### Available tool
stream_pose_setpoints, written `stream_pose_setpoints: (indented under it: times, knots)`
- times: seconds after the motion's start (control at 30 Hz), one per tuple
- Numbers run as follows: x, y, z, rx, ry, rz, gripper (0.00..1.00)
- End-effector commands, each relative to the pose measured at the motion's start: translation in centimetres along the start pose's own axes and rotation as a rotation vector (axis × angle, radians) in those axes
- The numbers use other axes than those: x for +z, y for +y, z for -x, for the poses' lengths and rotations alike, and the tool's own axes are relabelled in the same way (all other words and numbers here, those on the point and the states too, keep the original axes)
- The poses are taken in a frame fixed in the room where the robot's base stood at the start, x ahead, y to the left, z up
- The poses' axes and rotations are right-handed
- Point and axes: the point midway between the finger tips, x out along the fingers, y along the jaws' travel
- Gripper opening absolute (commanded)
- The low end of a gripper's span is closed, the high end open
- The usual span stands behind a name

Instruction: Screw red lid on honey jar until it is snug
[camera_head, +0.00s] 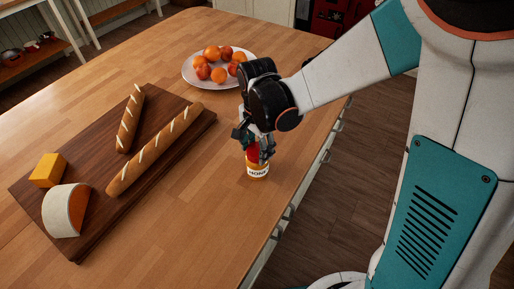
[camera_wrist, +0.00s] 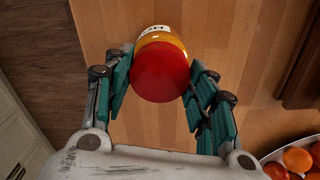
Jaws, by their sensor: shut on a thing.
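The honey jar (camera_head: 258,170) stands upright on the wooden island near its right edge, with a white label and amber contents. The red lid (camera_head: 253,154) is on top of the jar, partly hidden by my fingers. In the wrist view the round red lid (camera_wrist: 160,72) covers most of the jar (camera_wrist: 163,38), whose amber side and label show beyond it. My gripper (camera_head: 254,146) comes down from above, with its teal fingers on both sides of the lid, shut on it. The wrist view shows the fingers (camera_wrist: 160,85) at the lid's left and right. The lid's thread is hidden.
A dark cutting board (camera_head: 85,235) with two loaves, an orange block and a cut cheese lies to the left. A fruit plate (camera_head: 188,75) stands behind my gripper. The island's edge with drawer handles is close on the right. The wood around the jar is clear.

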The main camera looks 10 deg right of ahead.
Motion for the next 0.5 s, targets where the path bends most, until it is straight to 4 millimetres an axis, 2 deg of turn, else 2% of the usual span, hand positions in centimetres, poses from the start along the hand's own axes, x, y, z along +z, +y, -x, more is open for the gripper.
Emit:
stream_pose_setpoints:
  times: [0.2,0.23,0.3,0.33,0.5]
  knots:
    - [-0.02,-0.03,0.06,0.0,0.0,-0.016,0.18]
    - [-0.02,-0.03,0.06,0.0,0.0,-0.015,0.54]
    - [-0.02,-0.04,0.06,0.0,0.0,-0.015,0.7]
    - [-0.02,-0.04,0.06,0.0,0.0,-0.015,0.75]
    - [-0.02,-0.04,0.06,0.0,0.0,-0.014,0.75]
